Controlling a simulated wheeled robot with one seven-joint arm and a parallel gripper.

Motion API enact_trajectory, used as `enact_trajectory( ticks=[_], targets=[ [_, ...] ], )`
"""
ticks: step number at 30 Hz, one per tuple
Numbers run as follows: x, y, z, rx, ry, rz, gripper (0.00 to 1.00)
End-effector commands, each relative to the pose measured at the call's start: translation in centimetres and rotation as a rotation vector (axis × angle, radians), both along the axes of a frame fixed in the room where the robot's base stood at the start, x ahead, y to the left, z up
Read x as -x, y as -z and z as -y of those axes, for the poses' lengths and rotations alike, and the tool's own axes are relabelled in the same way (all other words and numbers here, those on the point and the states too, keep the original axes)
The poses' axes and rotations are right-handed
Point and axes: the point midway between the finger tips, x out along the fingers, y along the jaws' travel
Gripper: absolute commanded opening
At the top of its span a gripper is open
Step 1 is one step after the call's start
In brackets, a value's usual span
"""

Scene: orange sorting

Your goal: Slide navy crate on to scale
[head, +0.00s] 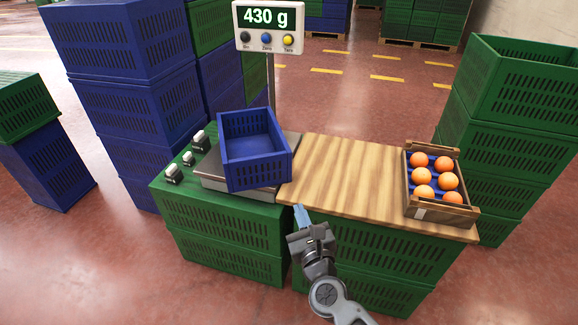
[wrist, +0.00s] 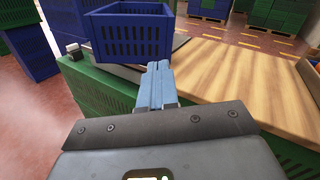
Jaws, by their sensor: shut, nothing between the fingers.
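The navy crate (head: 258,172) is empty and sits on the scale's metal plate (head: 213,180), turned a little and reaching over the plate's front edge. The scale display (head: 268,16) reads 430 g. My gripper (head: 300,212) is shut and empty, in front of the crate's near right corner and at the front edge of the wooden board. In the wrist view the blue fingertips (wrist: 158,72) are together just below the navy crate (wrist: 128,36). I cannot tell whether they touch it.
A wooden board (head: 335,170) lies right of the scale, mostly clear. A wooden crate with several oranges (head: 408,200) stands at its right end. Small weights (head: 188,158) stand left of the scale. Tall stacks of blue crates (head: 120,60) and green crates (head: 510,130) flank the bench.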

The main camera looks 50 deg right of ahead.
Motion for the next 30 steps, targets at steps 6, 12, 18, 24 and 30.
enact_trajectory(
  ticks=[6,12,18,24,30],
  targets=[
    [-2.1,-0.1,3.0,-0.164,0.052,0.143,0.0],
    [-3.8,-0.2,4.6,-0.173,0.055,0.153,0.0],
    [-6.7,-0.2,7.2,-0.171,0.053,0.151,0.0],
    [-9.4,-0.2,9.8,-0.17,0.054,0.15,0.0],
    [-11.4,0.0,11.6,-0.171,0.052,0.149,0.0]
  ],
)
